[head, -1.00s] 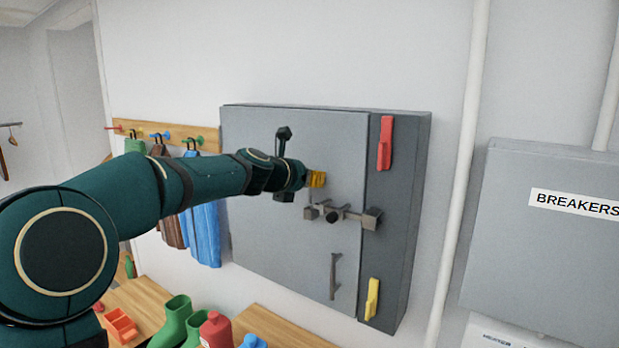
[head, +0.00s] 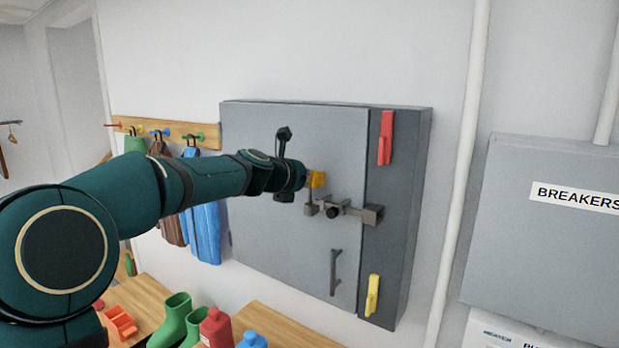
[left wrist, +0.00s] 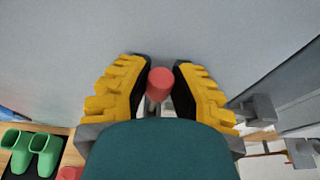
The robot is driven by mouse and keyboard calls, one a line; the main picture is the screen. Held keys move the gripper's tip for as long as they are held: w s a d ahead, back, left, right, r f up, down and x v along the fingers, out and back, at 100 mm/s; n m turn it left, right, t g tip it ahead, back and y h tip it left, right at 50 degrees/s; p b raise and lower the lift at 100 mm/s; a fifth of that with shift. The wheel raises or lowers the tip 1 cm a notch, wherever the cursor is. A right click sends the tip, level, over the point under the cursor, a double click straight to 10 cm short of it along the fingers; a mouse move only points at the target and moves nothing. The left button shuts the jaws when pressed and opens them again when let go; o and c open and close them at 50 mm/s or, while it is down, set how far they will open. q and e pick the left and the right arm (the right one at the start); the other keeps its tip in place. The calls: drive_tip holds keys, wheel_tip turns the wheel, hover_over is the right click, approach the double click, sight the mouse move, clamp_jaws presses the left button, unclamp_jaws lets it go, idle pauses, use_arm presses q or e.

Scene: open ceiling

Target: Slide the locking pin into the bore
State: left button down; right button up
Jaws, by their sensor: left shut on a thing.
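My left gripper (head: 317,180) is at the front of the grey cabinet door (head: 262,232), just above the left end of the grey latch (head: 354,211). In the left wrist view its yellow fingers (left wrist: 160,90) are closed around a red-ended cylinder, which appears to be the locking pin (left wrist: 160,80). A dark round part (head: 333,212) sits on the latch. I cannot tell which opening is the bore, or whether the pin touches it. My right gripper is out of view.
A door handle (head: 335,272) is below the latch. Red (head: 385,138) and yellow (head: 372,296) handles are on the cabinet's right strip. A white pipe (head: 463,160) and a breaker box (head: 540,250) stand to the right. Green boots (head: 171,320) are at lower left.

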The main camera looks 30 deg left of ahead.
use_arm(q)
drive_tip(key=shift+f+b, duration=0.95)
drive_tip(key=shift+f, duration=0.25)
drive_tip(key=c, duration=0.8)
unclamp_jaws()
drive_tip(key=shift+s, duration=0.1)
drive_tip(key=v, duration=1.2)
